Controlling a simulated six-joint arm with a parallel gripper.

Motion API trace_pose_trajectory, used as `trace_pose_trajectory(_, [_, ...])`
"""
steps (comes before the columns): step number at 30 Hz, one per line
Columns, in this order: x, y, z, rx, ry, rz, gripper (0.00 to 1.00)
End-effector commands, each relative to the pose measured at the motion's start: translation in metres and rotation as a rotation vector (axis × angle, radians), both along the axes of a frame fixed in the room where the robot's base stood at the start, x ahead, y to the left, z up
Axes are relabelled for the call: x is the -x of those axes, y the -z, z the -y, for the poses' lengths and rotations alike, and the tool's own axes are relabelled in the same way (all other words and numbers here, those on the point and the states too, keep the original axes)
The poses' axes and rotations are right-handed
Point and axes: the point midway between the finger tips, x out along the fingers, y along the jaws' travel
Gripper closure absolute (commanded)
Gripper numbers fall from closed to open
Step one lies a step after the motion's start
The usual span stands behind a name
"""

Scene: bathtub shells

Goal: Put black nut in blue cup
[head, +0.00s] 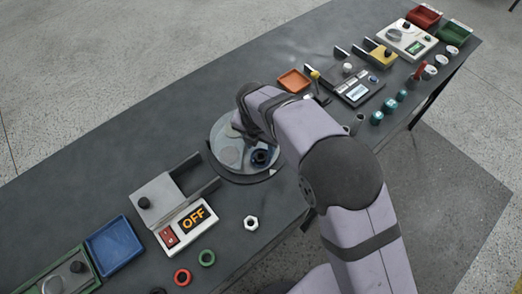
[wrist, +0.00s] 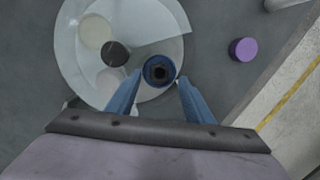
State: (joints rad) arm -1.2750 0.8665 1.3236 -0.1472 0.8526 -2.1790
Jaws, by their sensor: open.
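The blue cup (wrist: 151,61) stands at the edge of a round plate and also shows in the head view (head: 254,164). A dark, nut-like ring (wrist: 160,72) with a hole shows inside the cup; it looks like the black nut. My gripper (wrist: 160,82) is open, with one blue finger at each side of the cup's near side and nothing clearly held. Whether the fingers touch the cup cannot be told. In the head view my arm partly covers the plate.
The round plate (wrist: 75,70) bears a dark knob (wrist: 115,53) and a pale disc. A white nut (head: 251,223), green ring (head: 207,258) and red ring (head: 182,277) lie near the front. An OFF box (head: 185,225) stands left of the plate. A purple cylinder (wrist: 243,49) is to the right.

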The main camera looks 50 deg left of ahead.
Motion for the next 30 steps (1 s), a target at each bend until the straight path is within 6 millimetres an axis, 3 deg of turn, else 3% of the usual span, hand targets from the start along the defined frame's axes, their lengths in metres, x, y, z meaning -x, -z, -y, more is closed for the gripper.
trace_pose_trajectory(9, [0.008,-0.056,0.004,-0.001,0.0,0.001,0.53])
trace_pose_trajectory(15, [0.011,-0.079,0.005,0.0,-0.001,0.0,0.53])
trace_pose_trajectory(26, [0.012,-0.087,0.007,0.002,0.002,0.0,0.53])
trace_pose_trajectory(30, [-0.002,-0.088,0.017,-0.003,0.079,-0.006,0.53])
